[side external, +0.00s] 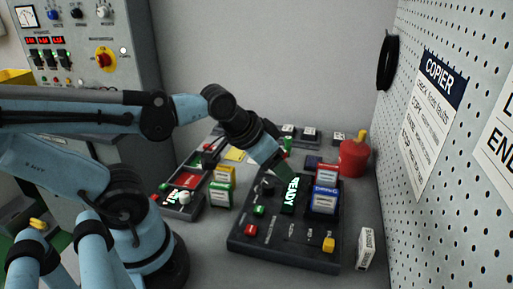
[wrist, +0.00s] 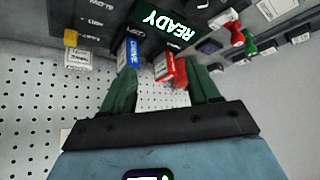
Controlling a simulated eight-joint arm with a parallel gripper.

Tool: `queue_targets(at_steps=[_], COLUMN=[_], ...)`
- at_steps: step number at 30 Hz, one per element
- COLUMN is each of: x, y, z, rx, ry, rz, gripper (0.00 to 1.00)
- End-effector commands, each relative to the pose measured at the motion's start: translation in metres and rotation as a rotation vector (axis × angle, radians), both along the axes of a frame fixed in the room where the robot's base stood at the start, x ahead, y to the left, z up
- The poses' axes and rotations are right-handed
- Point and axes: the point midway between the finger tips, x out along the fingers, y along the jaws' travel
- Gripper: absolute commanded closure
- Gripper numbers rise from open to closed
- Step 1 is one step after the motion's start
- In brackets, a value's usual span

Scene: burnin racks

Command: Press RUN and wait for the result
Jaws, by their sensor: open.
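A dark control box (side external: 275,247) lies on the bench with a display (side external: 289,193) reading READY in pale letters. It carries a green button (side external: 259,210), a red button (side external: 250,230) and a yellow one (side external: 328,244); their small labels are unreadable, so I cannot tell which is RUN. A blue cartridge (side external: 325,201) and a red-labelled one (side external: 327,174) stand at its right side. My gripper (side external: 281,168) hangs above the box's far part, beside the display. In the wrist view, my gripper's green fingers (wrist: 160,78) are apart, with the blue and red cartridges beyond them; I see nothing held.
A second device (side external: 182,203) with yellow and green cartridges stands to the left. A red container (side external: 353,158) stands behind right, near the pegboard wall (side external: 400,215). A small white labelled block (side external: 366,249) lies right of the box. A switch cabinet (side external: 135,50) stands behind left.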

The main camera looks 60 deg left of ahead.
Motion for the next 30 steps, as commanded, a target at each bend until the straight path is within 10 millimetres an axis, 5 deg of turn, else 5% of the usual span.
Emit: queue_targets(at_steps=[12,30], x=[0.0,0.0], y=[0.0,0.0], z=[0.0,0.0], rx=[0.0,0.0], ry=[0.0,0.0], rz=[0.0,0.0], gripper=[1.0,1.0])
